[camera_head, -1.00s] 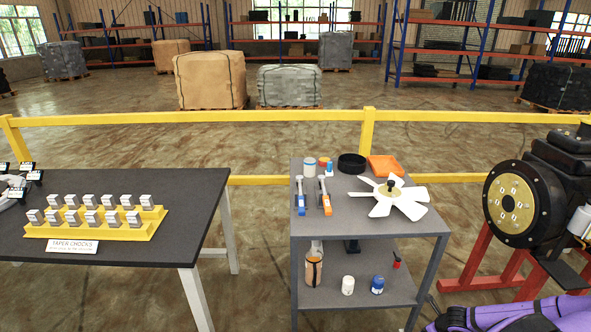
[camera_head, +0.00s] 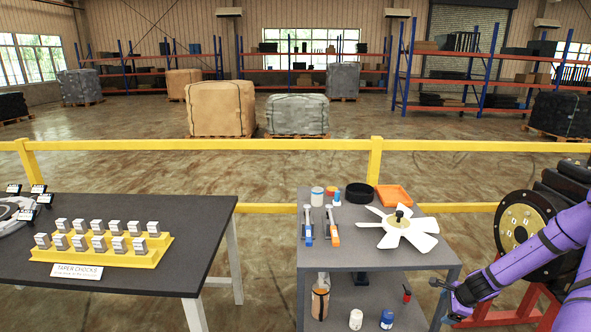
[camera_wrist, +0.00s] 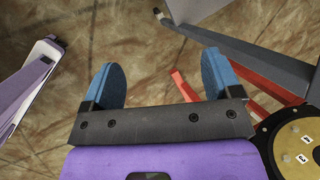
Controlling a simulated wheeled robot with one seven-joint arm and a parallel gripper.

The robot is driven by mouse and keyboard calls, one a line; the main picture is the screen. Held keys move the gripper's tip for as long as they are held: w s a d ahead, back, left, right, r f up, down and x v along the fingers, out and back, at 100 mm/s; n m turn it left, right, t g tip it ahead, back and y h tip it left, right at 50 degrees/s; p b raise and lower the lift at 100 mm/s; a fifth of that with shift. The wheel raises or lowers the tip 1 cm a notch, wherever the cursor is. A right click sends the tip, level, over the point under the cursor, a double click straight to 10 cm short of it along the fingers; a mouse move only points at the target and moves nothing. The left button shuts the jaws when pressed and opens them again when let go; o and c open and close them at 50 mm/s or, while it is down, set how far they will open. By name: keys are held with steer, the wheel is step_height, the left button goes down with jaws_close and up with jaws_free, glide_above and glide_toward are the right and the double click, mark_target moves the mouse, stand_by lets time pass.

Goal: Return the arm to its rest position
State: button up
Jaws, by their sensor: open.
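My purple arm (camera_head: 545,235) reaches in from the right side of the head view, in front of the engine-like machine. My gripper (camera_head: 437,300) hangs at the right front edge of the grey cart. In the wrist view my gripper (camera_wrist: 160,72) has its two blue fingers spread apart. Part of the arm is cut off by the right edge of the head view.
The grey cart (camera_head: 433,257) holds a white fan (camera_head: 402,233), tools and small containers. The black machine with a brass disc (camera_head: 522,228) on a red stand (camera_head: 508,312) is close to the arm. A dark table (camera_head: 200,225) with yellow racks stands left. A yellow rail (camera_head: 300,144) runs behind.

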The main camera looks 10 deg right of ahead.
steer(key=w+a+r+n, duration=0.2)
steer(key=r, duration=0.4)
steer(key=w+a+r+n, duration=0.2)
steer(key=r+n, duration=0.1)
steer(key=r, duration=0.4)
steer(key=s+a+r+n, duration=0.1)
steer(key=a+r+n, duration=0.3)
steer(key=r, duration=0.5)
steer(key=a+r+n, duration=0.2)
steer(key=a+r, duration=0.5)
steer(key=r, duration=0.2)
steer(key=s+a+r+n, duration=0.1)
steer(key=a+r+n, duration=0.3)
steer(key=r, duration=0.5)
steer(key=s+a+r+n+h, duration=0.1)
steer(key=s+a+r+n, duration=0.2)
steer(key=s+a+r, duration=0.45)
steer(key=s+a+r+n, duration=0.2)
steer(key=s+a+r, duration=0.2)
steer(key=s, duration=0.5)
steer(key=s+a+r+n, duration=0.3)
steer(key=s+a+r, duration=0.1)
steer(key=s, duration=0.5)
steer(key=shift+r+n+t, duration=0.3)
steer(key=shift+r, duration=0.6)
steer(key=shift+o, duration=0.4)
steer(key=shift+s, duration=0.35)
